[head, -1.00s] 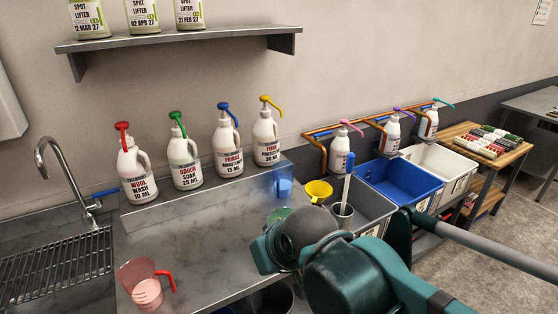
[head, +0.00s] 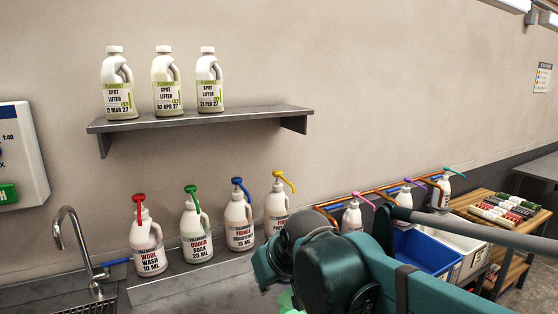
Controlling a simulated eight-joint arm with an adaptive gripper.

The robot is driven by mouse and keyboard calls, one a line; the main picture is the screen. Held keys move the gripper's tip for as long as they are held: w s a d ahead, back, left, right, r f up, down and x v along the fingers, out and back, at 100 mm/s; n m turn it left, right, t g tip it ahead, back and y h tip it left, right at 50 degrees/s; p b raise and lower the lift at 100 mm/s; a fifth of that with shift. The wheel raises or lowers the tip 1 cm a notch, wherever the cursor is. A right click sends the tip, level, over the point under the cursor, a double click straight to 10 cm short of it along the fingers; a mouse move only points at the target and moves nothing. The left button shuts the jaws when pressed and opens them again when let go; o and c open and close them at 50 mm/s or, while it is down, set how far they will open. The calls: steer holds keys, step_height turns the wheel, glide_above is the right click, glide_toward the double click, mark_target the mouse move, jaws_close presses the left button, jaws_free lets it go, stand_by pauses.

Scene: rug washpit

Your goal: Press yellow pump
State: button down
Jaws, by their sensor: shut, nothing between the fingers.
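The yellow pump (head: 284,181) tops a white bottle (head: 276,207), the rightmost of the bottles on the steel counter. Its nozzle points right. My arm stands in front and hides the bottle's lower right part. To its left stand white bottles with a blue pump (head: 240,186), a green pump (head: 191,196) and a red pump (head: 139,205). My gripper is not in view; only dark green links of my arm show at lower right.
A wall shelf (head: 205,119) with spot lifter bottles hangs above the pumps. A tap (head: 75,245) stands at left. Bottles with pink (head: 362,200), purple and teal pumps stand behind a blue bin (head: 428,254) and a white bin. A wooden table (head: 502,238) is at right.

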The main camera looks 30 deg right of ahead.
steer(key=w+d+r+p, duration=0.3)
steer(key=w+d+r, duration=0.2)
steer(key=w+r, duration=0.45)
steer(key=w+d+r+t+p, duration=0.1)
steer(key=w+d+r+p, duration=0.2)
steer(key=w+d+r, duration=0.5)
steer(key=w+d+r+p, duration=0.1)
steer(key=w+d+p, duration=0.35)
steer(key=w, duration=0.75)
steer(key=p, duration=0.2)
glide_toward(279, 172)
step_height(279, 172, up, 4)
steer(key=shift+w+t, duration=0.1)
steer(key=shift+t, duration=0.2)
steer(key=shift+f, duration=0.15)
steer(key=shift+p+x, duration=0.3)
steer(key=shift+x, duration=4.6)
steer(key=shift+d, duration=0.1)
